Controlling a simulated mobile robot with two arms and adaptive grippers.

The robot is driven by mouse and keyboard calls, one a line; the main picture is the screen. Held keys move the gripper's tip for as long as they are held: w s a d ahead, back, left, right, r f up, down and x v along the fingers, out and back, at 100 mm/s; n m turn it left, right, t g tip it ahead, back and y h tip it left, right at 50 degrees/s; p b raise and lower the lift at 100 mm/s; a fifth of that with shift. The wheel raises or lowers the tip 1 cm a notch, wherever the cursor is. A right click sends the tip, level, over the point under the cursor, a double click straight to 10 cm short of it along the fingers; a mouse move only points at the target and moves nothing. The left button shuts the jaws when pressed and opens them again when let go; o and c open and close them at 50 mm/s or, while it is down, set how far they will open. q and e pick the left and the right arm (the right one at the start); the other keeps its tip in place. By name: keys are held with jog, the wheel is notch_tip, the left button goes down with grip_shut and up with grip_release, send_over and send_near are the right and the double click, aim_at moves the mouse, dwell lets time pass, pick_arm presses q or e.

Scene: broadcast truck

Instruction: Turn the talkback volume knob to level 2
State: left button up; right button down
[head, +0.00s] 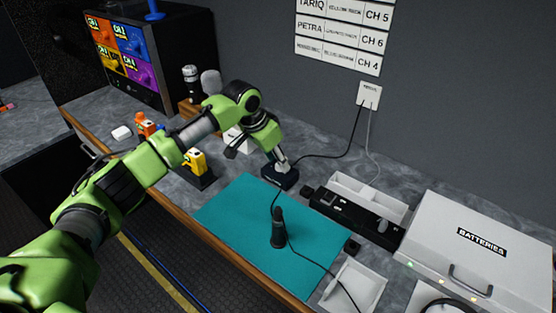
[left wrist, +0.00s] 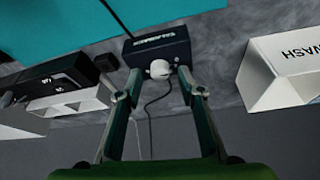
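The talkback box (head: 280,178) is a small dark unit on the grey counter, behind the teal mat. In the left wrist view the box (left wrist: 155,45) shows white lettering, too blurred to read surely, and a pale round knob (left wrist: 160,70) on its near side. My left gripper (head: 277,160) reaches down to the box from above. In the wrist view its two fingers (left wrist: 160,82) stand on either side of the knob, with a visible gap on each side. The gripper is open. The knob's level marks cannot be read. My right gripper is not in view.
A teal mat (head: 235,207) lies in front, with a black upright device (head: 278,230) and its cable on it. A black strip unit (head: 355,217) and a white batteries case (head: 485,245) stand to the right. Yellow (head: 195,162) and orange (head: 146,126) items stand left.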

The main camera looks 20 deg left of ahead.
pick_arm(q)
jog(key=shift+w+d+f, duration=0.1)
jog(key=shift+f, duration=0.25)
jog(key=shift+w+f, duration=0.15)
jog(key=shift+f, duration=0.2)
grip_shut()
